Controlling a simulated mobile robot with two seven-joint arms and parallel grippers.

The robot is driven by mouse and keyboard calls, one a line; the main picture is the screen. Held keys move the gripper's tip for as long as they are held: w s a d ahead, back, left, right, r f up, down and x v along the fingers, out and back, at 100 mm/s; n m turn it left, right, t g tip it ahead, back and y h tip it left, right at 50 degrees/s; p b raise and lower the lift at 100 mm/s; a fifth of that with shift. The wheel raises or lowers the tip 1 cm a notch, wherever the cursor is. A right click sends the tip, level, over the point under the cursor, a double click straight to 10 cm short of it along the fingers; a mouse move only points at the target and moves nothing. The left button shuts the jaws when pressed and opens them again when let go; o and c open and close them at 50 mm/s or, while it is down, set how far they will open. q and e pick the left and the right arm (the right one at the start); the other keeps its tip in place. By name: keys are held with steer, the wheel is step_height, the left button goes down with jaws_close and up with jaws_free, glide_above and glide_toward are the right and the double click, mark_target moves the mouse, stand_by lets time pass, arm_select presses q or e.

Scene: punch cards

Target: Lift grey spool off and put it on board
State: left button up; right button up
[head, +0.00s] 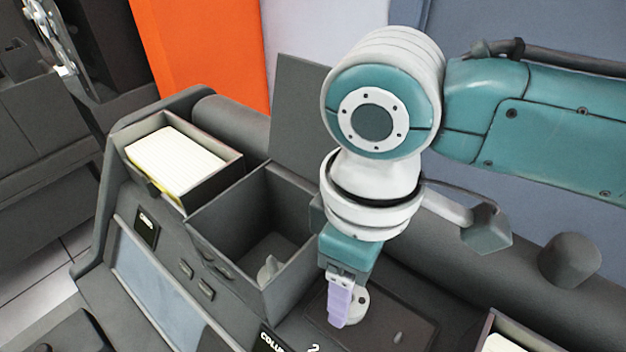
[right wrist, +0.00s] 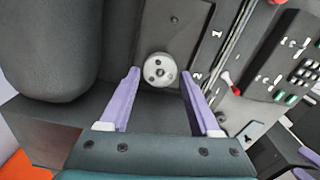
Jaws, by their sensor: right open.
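The grey spool (right wrist: 160,71) shows in the right wrist view as a pale round disc with small dark holes, between my right gripper's fingers. In the head view the spool (head: 360,300) is partly hidden behind a lavender finger. It appears to stand at one end of a dark flat board (head: 375,325), which has a short peg (head: 397,338) farther along; the board (right wrist: 188,40) also shows in the right wrist view. My right gripper (head: 340,315) is open around the spool; no finger clearly touches it. Two lavender pieces (right wrist: 306,160) at the right wrist view's corner may be my left gripper.
A dark round knob (head: 570,260) stands at right, and a keypad (right wrist: 300,70) shows in the wrist view.

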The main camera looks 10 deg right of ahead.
steer(key=shift+f, duration=0.95)
steer(key=shift+c, duration=0.4)
steer(key=c, duration=0.9)
